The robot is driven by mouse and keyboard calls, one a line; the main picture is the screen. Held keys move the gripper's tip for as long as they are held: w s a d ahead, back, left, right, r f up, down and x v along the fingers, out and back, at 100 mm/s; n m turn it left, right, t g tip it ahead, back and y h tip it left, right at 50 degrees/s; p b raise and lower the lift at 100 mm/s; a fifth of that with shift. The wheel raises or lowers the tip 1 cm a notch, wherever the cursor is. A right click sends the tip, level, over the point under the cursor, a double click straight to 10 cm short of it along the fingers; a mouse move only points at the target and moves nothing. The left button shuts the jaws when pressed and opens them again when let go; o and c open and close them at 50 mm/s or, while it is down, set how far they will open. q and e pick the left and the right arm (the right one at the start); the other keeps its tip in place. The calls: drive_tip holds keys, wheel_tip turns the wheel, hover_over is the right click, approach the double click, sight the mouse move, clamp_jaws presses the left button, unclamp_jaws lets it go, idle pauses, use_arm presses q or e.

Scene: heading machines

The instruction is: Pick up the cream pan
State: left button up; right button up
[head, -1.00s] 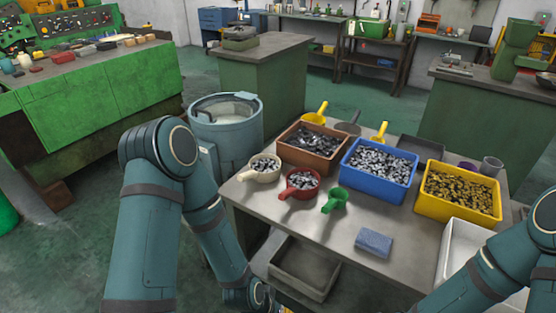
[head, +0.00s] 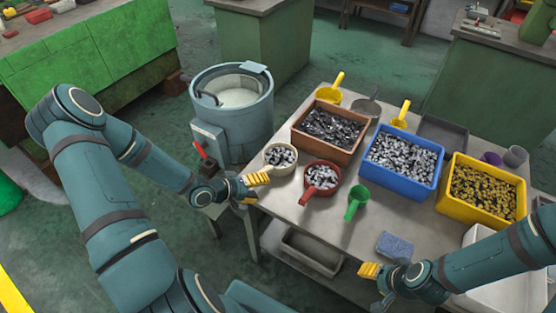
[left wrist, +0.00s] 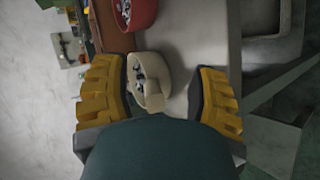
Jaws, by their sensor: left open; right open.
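The cream pan (head: 281,158), filled with small metal parts, stands upright at the left edge of the table. My left gripper (head: 257,179) is beside it at the table's edge, on the handle side. In the left wrist view the cream pan (left wrist: 148,82) shows ahead, between the two spread yellow fingers of my left gripper (left wrist: 162,70). The handle points back toward the gripper, and neither finger appears to touch it. My right gripper (head: 369,270) is open and empty by the table's front edge, away from the pan.
A red pan (head: 321,178) and a green scoop (head: 357,202) stand right of the cream pan. Brown (head: 331,132), blue (head: 404,160) and yellow (head: 482,190) bins sit behind and to the right. A blue drum (head: 232,110) stands left of the table (head: 335,225).

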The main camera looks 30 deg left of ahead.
use_arm(q)
drive_tip(key=s+a+r+n+t, duration=0.1)
drive_tip(key=s+a+r, duration=0.25)
drive_tip(key=a, duration=0.55)
drive_tip(key=b, duration=0.2)
approach(267, 172)
drive_tip(key=w+f, duration=0.1)
drive_tip(key=w+d+f, duration=0.1)
drive_tip(key=w, duration=0.1)
drive_tip(key=shift+w+f, duration=0.2)
drive_tip(key=shift+b+x, duration=0.35)
drive_tip(key=shift+x, duration=2.3)
drive_tip(key=shift+s+d, duration=0.1)
clamp_jaws()
